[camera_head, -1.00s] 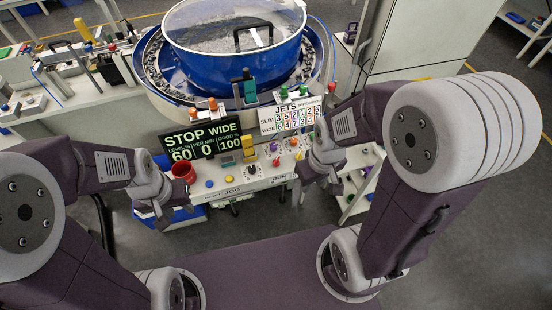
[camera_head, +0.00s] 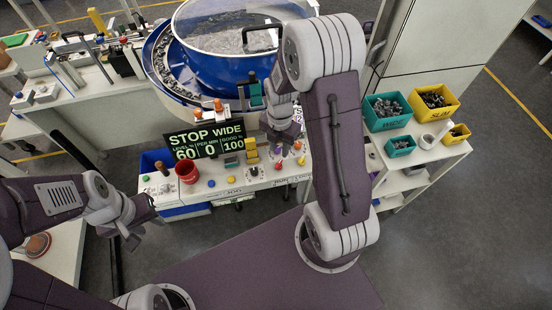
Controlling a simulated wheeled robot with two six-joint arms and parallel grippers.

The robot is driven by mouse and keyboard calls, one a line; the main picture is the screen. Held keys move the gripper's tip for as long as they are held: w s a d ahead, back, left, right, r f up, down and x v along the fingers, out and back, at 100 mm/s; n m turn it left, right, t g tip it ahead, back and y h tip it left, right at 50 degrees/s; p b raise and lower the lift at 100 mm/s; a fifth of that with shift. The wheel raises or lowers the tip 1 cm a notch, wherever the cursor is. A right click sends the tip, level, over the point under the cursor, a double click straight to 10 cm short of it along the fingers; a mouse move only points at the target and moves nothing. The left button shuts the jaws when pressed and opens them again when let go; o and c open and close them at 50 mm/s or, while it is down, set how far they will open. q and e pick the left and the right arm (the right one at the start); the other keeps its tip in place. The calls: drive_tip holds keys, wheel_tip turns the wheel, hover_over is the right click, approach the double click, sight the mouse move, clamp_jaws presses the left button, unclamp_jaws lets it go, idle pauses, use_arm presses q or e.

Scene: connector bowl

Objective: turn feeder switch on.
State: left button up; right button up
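The control panel (camera_head: 207,198) runs along the front of the feeder bench, with several coloured buttons, knobs and small levers. Which of them is the feeder switch I cannot tell at this size. A dark display (camera_head: 205,140) behind it reads STOP WIDE, 60, 0, 100. The blue feeder bowl (camera_head: 225,68) stands behind, partly hidden by my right arm. My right gripper (camera_head: 283,148) points down over the right part of the panel and hides some controls. Its finger gap is unclear. My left gripper (camera_head: 143,224) is left of the panel, with its fingers apart and empty.
A red cup (camera_head: 187,173) stands at the panel's left end. A side stand on the right carries green bins (camera_head: 387,122) and yellow bins (camera_head: 433,112) with small parts. A grey cabinet (camera_head: 440,40) stands behind it. Open floor lies at the lower right.

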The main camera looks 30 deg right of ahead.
sight(279, 163)
wheel_tip(279, 163, down, 8)
drive_tip(key=shift+w+r, duration=0.1)
drive_tip(key=shift+w, duration=0.05)
drive_tip(key=shift+f, duration=0.35)
drive_tip(key=shift+c, duration=0.3)
clamp_jaws()
